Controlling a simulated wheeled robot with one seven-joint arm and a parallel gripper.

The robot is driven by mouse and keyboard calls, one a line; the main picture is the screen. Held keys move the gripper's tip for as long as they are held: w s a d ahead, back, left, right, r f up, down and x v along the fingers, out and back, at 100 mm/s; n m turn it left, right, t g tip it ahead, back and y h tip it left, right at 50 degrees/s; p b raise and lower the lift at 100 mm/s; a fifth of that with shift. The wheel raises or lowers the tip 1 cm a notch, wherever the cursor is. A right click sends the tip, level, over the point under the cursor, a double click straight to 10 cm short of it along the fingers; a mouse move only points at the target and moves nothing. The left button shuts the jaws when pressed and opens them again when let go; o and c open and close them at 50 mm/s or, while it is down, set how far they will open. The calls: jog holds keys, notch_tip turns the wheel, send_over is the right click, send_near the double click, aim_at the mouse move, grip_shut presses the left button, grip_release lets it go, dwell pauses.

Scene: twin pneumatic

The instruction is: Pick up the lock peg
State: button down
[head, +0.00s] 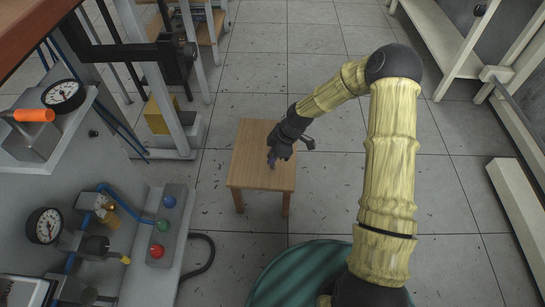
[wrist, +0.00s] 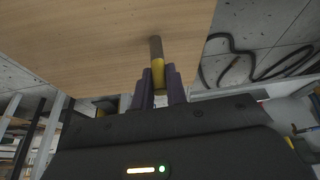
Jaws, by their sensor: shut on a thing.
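The lock peg (wrist: 157,68) shows in the wrist view as a slim rod with a grey-brown end and a yellow section. It stands between the two dark fingers of my gripper (wrist: 159,90), which are shut on it. Its lower part is hidden between the fingers. In the head view my gripper (head: 272,162) is over the front part of a small wooden stool (head: 250,150), and the peg is too small to make out there. I cannot tell whether the peg touches the stool top.
A grey bench with gauges (head: 45,226) and a panel with blue, green and red buttons (head: 164,226) stands at the left. A black hose (head: 208,262) curls on the floor near the stool. A round green surface (head: 290,280) is at the front. Tiled floor is clear right of the stool.

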notch_tip(320, 180, up, 9)
jog(key=p, duration=0.4)
jog(key=shift+r, duration=0.15)
